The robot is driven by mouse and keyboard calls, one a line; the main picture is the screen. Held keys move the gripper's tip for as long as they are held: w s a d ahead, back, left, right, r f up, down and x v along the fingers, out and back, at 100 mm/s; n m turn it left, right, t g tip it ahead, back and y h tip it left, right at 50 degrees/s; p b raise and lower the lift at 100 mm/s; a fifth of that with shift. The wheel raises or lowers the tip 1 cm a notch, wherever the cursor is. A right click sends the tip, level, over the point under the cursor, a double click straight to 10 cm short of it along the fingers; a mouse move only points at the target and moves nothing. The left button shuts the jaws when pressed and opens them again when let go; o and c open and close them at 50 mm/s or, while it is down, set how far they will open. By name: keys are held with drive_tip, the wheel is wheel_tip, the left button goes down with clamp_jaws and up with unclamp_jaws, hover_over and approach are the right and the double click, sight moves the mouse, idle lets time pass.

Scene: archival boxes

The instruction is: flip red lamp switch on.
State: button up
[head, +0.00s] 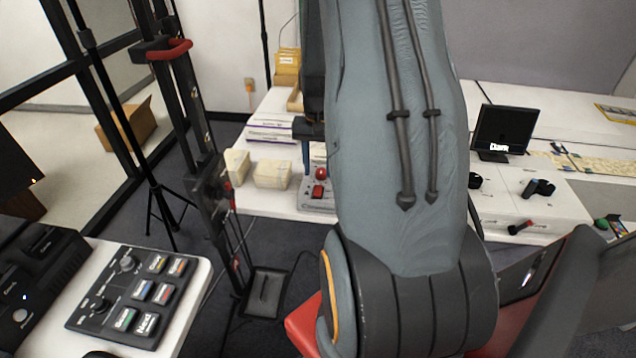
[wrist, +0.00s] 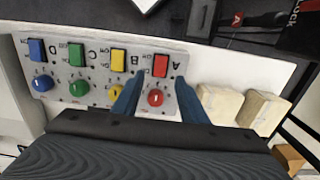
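A grey switch panel (wrist: 90,47) lies on a white table and appears upside down in the wrist view. At its A end are a red switch (wrist: 160,66) and a round red lamp or knob (wrist: 156,98). Both also show in the head view, the red switch (head: 318,191) in front of the red round part (head: 320,174). My gripper (wrist: 160,80) has its two blue fingers apart, one on each side of the red column, with nothing held. Whether the fingers touch the panel, and the switch's position, I cannot tell. In the head view my arm hides the rest of the panel.
Yellow (wrist: 118,60), green (wrist: 77,54) and blue (wrist: 37,52) switches sit beside the red one. Pale blocks (wrist: 220,102) stand close to the panel's red end. In the head view, another button panel (head: 130,295) is at the front left.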

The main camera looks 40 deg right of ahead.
sight(318, 190)
drive_tip(key=shift+f+p, duration=0.8)
drive_tip(key=shift+f, duration=2.45)
clamp_jaws()
unclamp_jaws()
wheel_tip(318, 190, up, 8)
drive_tip(key=b, duration=0.2)
drive_tip(key=shift+a+f, duration=0.1)
drive_tip(key=shift+c, duration=0.4)
